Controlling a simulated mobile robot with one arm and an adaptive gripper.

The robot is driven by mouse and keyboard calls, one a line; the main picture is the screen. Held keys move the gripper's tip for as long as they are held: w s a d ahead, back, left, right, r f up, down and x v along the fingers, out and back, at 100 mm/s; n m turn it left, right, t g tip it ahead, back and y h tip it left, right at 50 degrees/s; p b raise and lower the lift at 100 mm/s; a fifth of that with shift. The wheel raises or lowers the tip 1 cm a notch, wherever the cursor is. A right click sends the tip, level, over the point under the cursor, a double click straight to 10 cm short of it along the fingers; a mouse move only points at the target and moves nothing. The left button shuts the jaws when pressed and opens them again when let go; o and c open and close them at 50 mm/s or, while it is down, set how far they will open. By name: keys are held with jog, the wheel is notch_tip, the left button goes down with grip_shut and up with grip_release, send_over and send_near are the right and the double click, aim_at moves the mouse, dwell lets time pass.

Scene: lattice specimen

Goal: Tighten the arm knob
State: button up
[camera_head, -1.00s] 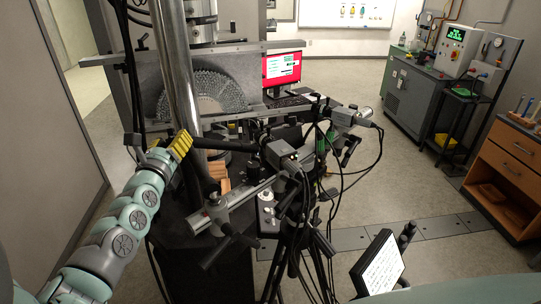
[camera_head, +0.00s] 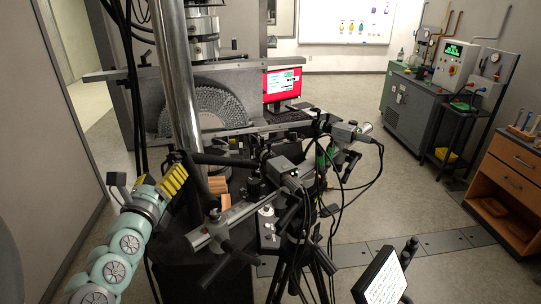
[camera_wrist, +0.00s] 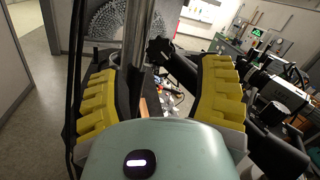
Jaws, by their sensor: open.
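A black lobed knob (camera_wrist: 158,50) sits at the near end of a dark arm (camera_wrist: 182,72) in the wrist view. It shows beyond and between my fingers, right of the steel column. In the head view the dark arm (camera_head: 225,159) runs leftward past the column; its knob end is hard to make out near my fingertips. My gripper (camera_head: 174,180) has yellow ribbed pads and is left of the column. In the wrist view my gripper (camera_wrist: 160,90) is wide open, with nothing held between the pads. It appears apart from the knob.
The steel column (camera_head: 178,80) stands close to my gripper. A grey rail (camera_head: 235,222) with black handles, cameras (camera_head: 285,172), tripod legs and loose cables crowd the right. A dark cable (camera_wrist: 75,80) hangs near the left finger. Open floor (camera_head: 430,205) lies farther right.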

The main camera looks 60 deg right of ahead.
jog(key=shift+v, duration=2.85)
jog(key=shift+o, duration=0.4)
